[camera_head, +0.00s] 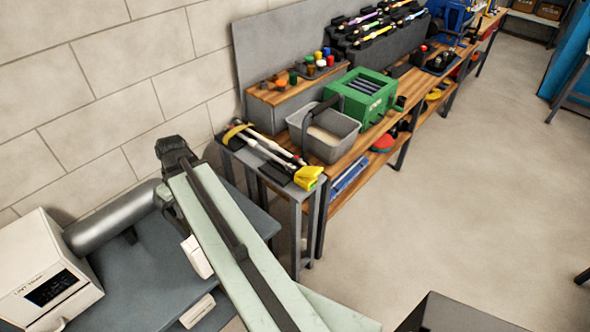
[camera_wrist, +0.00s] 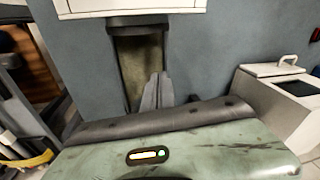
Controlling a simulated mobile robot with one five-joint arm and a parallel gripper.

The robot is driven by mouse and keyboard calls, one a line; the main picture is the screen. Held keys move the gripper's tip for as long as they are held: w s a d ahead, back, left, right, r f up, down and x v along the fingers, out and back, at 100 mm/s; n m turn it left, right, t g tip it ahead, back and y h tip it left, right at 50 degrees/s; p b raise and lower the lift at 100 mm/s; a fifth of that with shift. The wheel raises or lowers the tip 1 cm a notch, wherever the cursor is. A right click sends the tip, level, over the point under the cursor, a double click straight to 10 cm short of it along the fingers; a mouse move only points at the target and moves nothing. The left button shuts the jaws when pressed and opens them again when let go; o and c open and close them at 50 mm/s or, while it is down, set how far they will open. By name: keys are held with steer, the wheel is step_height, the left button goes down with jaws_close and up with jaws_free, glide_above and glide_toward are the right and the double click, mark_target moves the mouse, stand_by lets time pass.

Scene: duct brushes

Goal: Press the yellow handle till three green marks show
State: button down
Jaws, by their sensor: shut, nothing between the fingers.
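A yellow block-like piece (camera_head: 308,178) sits at the front end of a long tool (camera_head: 270,148) with pale shafts, lying on a narrow dark stand. A curved yellow piece (camera_head: 236,133) is at the tool's far end, and a curved yellow piece shows at the lower left of the wrist view (camera_wrist: 30,160). I cannot tell which is the handle, and no set of three green marks can be made out. My gripper is shut and empty (camera_wrist: 157,88) in the wrist view, over the blue-grey bench, left of and apart from the yellow pieces in the head view.
The blue-grey bench (camera_head: 150,275) holds a grey cylinder (camera_head: 112,220) and a white machine (camera_head: 45,275). Right of the stand, a wooden bench carries a grey bin (camera_head: 322,135) and a green box (camera_head: 362,95).

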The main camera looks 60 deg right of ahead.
steer(key=w+a+g+h, duration=0.1)
steer(key=w+a, duration=0.1)
steer(key=a, duration=1.9)
steer(key=shift+f+n+h, duration=0.15)
steer(key=shift+n+h, duration=0.15)
steer(key=shift+n, duration=0.1)
steer(key=shift+w+d, duration=0.1)
steer(key=shift+d, duration=0.05)
